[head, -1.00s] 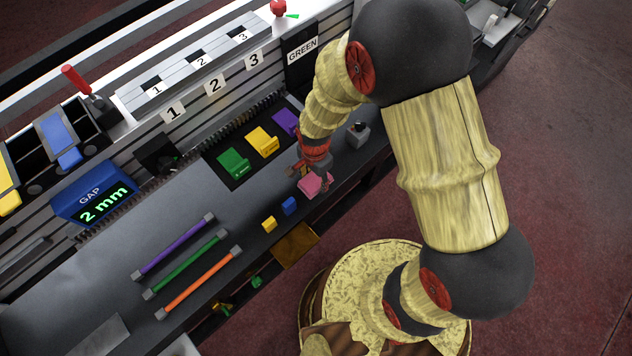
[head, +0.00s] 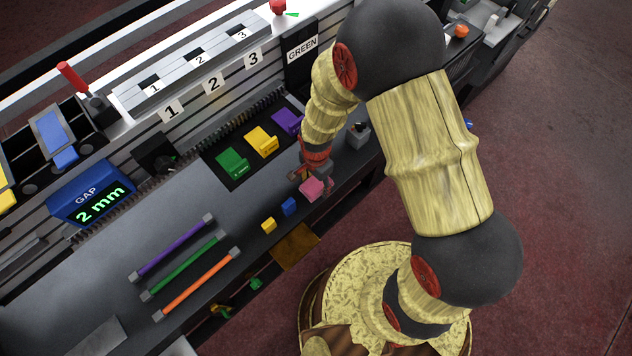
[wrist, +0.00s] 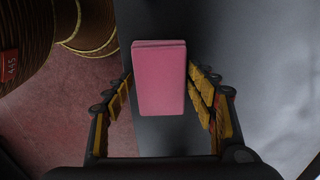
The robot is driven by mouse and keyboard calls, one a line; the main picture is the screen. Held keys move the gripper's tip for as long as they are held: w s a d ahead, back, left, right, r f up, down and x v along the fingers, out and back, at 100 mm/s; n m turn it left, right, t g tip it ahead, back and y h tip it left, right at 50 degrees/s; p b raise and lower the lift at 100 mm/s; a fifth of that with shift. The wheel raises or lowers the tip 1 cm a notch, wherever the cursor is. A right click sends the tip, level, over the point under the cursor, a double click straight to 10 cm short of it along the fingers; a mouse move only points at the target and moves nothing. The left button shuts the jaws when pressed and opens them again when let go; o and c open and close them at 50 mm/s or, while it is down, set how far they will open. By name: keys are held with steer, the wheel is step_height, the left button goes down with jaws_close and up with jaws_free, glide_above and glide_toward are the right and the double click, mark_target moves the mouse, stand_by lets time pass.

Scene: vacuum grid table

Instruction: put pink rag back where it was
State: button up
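The pink rag (head: 311,188) is a small folded block at the front edge of the dark table, right of the blue block. In the wrist view the pink rag (wrist: 160,80) lies between the two fingers, with a gap showing on each side. My gripper (head: 312,182) is open over the rag, its fingers spread to either side. In the wrist view my gripper (wrist: 163,100) has yellow-padded fingers that do not appear to touch the rag. I cannot tell the exact height between the fingertips and the table.
A blue block (head: 289,206) and a yellow block (head: 268,225) sit left of the rag along the front edge. A grey cup (head: 358,136) stands to the right. A black tray (head: 213,160) with green, yellow and purple holders lies behind. Purple, green and orange rods lie at left.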

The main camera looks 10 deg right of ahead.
mark_target(316, 183)
steer(key=shift+o, duration=0.9)
steer(key=shift+r+p, duration=0.8)
steer(key=shift+r, duration=3.1)
